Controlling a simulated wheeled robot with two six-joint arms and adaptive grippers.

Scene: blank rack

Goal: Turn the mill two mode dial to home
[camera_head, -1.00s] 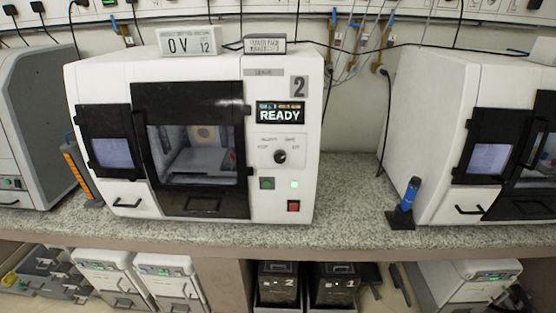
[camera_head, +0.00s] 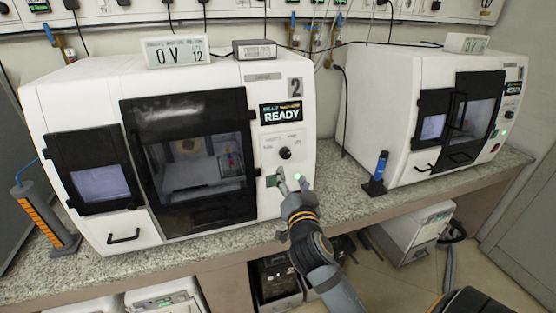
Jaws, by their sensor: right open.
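Mill two (camera_head: 215,72) is a white machine with a black-framed door window and a "2" label. Its display (camera_head: 281,112) reads READY. The mode dial (camera_head: 285,153) is a small dark round knob below the display; the lettering around it is too small to read. My right gripper (camera_head: 291,182) is open and empty, just below the dial and in front of the lower panel, apart from the dial. It partly covers the buttons there. My left gripper is not in view.
A second white mill (camera_head: 400,85) stands to the right on the speckled counter (camera_head: 345,196). A blue tool in a black stand (camera_head: 377,180) sits between the mills. An orange-striped holder (camera_head: 46,215) stands at the left. Two boxes with displays lie on top of mill two.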

